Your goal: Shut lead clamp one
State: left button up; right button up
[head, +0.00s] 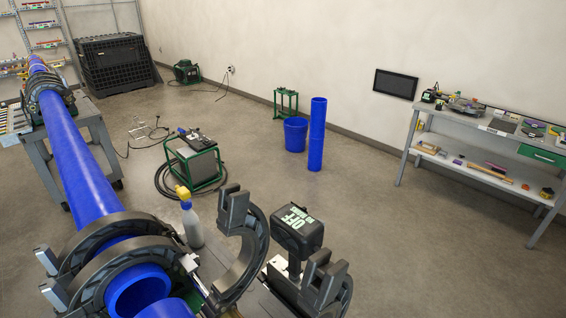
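A long blue pipe (85,180) runs from the back left to dark ring clamps at the lower left. Two curved dark clamp parts, one (100,236) behind the other (88,285), lie around the pipe near its open end (140,290). To their right, a curved clamp jaw (250,262) stands swung open, clear of the pipe. Another dark jaw (326,283) stands open farther right, partly cut off by the bottom edge. No label shows which is lead clamp one. Neither of my grippers is in view.
A black box (298,230) with an OFF label stands between the open jaws. A spray bottle (191,222) is beside the clamps. A green-framed unit (193,163), blue bucket (296,134) and upright blue pipe (317,135) stand on the floor. A workbench (460,138) is at right.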

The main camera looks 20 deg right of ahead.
aim_at(233, 219)
jog(key=l, duration=0.35)
jog(key=i+l+u, duration=0.15)
jog(key=l+u, duration=1.35)
